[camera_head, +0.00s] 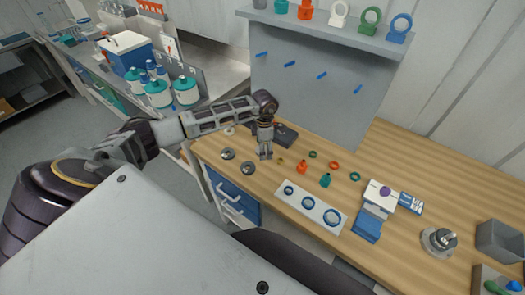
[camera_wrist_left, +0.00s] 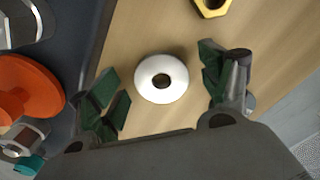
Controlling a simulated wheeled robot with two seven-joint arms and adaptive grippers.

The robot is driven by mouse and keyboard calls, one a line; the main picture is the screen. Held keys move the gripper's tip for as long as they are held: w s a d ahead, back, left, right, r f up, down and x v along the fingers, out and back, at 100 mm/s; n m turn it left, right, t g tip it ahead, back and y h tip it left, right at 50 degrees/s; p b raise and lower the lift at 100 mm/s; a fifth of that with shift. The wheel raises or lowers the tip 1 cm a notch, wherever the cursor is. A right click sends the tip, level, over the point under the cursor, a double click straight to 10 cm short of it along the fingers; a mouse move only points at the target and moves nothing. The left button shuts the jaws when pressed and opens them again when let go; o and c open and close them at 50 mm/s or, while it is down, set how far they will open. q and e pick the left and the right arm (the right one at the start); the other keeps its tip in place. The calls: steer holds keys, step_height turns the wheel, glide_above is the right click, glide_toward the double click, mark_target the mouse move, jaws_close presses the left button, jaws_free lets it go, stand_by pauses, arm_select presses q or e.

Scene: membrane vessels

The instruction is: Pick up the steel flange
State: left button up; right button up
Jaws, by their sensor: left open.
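The steel flange (camera_wrist_left: 162,79) is a pale silver disc with a dark round hole in its centre. In the left wrist view it lies flat on the wooden bench, between the spread fingers of my left gripper (camera_wrist_left: 167,95). The gripper is open, with a gap on both sides of the disc; I see no contact. In the head view my left gripper (camera_head: 265,156) points down at the bench and seems to hide the flange. My right gripper is not in view.
A brass hex nut (camera_wrist_left: 211,5) lies close to the flange. A dark tray (camera_head: 285,135) is beside the gripper; an orange part (camera_wrist_left: 28,88) shows on that side. A white block with rings (camera_head: 312,207) stands in front.

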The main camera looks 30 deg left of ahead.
arm_select(q)
steer(key=shift+c, duration=0.2)
steer(key=c, duration=1.2)
steer(key=shift+r, duration=0.15)
steer(key=shift+w+r, duration=0.1)
steer(key=shift+r, duration=0.4)
step_height(320, 180, up, 9)
steer(key=b, duration=0.1)
steer(key=shift+b, duration=0.4)
steer(key=shift+f, duration=0.1)
